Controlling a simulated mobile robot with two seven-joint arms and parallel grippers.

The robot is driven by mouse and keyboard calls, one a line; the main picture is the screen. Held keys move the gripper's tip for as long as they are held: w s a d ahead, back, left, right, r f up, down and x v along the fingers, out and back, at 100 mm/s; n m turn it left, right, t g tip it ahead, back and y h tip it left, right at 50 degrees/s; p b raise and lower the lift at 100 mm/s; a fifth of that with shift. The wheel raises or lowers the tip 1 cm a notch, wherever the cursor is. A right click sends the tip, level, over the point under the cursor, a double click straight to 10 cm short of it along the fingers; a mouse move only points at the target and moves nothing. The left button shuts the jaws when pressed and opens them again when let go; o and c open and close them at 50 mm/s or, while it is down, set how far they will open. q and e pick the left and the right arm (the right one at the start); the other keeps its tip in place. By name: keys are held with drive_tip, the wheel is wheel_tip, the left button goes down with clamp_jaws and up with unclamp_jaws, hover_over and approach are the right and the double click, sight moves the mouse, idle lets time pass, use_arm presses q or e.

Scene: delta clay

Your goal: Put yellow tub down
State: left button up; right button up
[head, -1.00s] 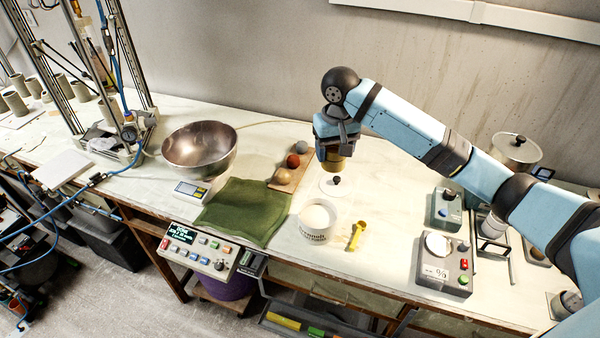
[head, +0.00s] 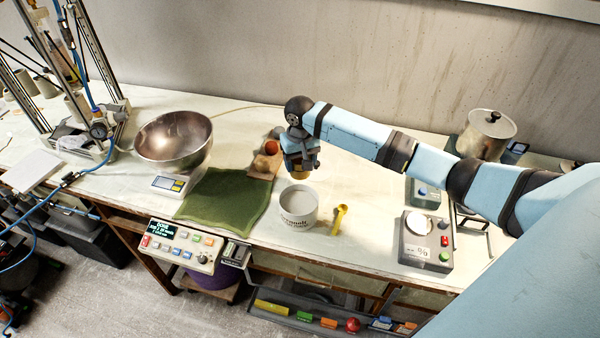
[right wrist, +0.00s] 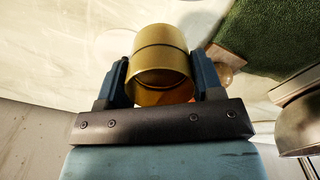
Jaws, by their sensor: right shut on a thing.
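The yellow tub (right wrist: 160,62) is clamped between the two fingers of my right gripper (right wrist: 163,80) in the right wrist view. In the head view only a small part of the yellow tub (head: 301,176) shows below my right gripper (head: 301,165). It is just behind the white tub on the worktop. I cannot tell whether the yellow tub touches the worktop. My left gripper is not in view.
A white tub (head: 298,208) and a yellow scoop (head: 340,217) stand in front. A green cloth (head: 225,197), a board with balls (head: 262,172) and a metal bowl (head: 172,140) lie to the left. A grey control box (head: 424,255) is to the right.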

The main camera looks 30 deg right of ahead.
sight(300, 175)
drive_tip(key=shift+f, duration=2.75)
drive_tip(key=o, duration=1)
drive_tip(key=shift+f, duration=0.15)
